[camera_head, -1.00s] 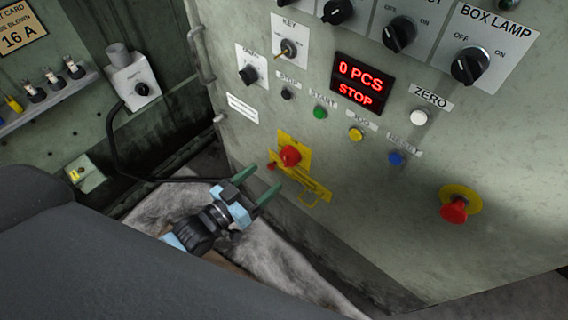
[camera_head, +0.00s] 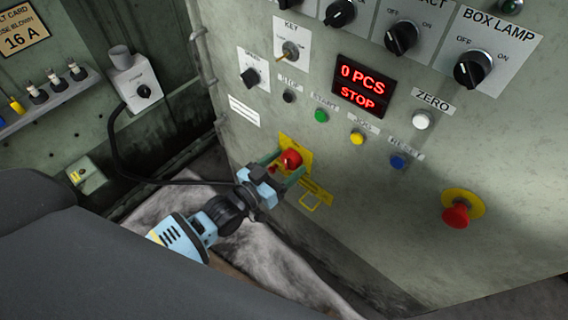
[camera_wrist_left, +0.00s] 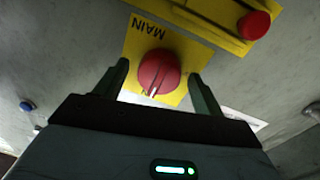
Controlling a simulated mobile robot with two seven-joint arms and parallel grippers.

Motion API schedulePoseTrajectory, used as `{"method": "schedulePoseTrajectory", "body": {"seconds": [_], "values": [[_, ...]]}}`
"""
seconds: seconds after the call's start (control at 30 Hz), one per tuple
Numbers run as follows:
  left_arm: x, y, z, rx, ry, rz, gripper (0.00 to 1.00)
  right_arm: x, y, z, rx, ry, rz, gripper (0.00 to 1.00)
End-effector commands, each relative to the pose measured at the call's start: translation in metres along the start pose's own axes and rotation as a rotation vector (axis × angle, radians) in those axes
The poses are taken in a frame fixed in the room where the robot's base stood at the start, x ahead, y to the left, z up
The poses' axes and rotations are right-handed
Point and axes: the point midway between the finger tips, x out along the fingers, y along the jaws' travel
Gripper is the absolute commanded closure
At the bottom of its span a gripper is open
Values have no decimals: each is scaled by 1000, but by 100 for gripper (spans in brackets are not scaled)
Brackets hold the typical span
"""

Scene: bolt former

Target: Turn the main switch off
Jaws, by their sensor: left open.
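The main switch is a red round knob (camera_head: 291,158) on a yellow plate, low on the grey-green machine panel. In the left wrist view the knob (camera_wrist_left: 158,73) has a ridge across its face, and the plate reads MAIN upside down. My left gripper (camera_head: 283,167) is open at the switch, its green fingers pointing at the panel. In the left wrist view the dark fingers stand on either side of the knob, with visible gaps. Contact with the knob does not show. The right gripper is not in view.
A yellow bracket (camera_head: 312,200) sticks out below the switch. A red emergency button (camera_head: 456,214) sits to the right. Coloured buttons and a red-lit display (camera_head: 360,86) are above. A black cable (camera_head: 130,172) hangs at the left.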

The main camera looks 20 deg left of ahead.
Motion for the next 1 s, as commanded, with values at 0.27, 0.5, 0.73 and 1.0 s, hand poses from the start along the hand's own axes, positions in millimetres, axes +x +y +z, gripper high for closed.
{"method": "schedulePoseTrajectory", "body": {"seconds": [0.27, 0.5, 0.73, 1.0], "values": [[0, 0, 0, 0, 0, 0, 45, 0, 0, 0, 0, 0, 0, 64], [0, 0, 0, 0, 0, 0, 75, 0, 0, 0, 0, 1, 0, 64], [0, 0, 0, -20, 2, 1, 75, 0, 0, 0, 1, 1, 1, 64], [0, 0, 1, -153, 11, 3, 75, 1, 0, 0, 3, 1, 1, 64]]}}
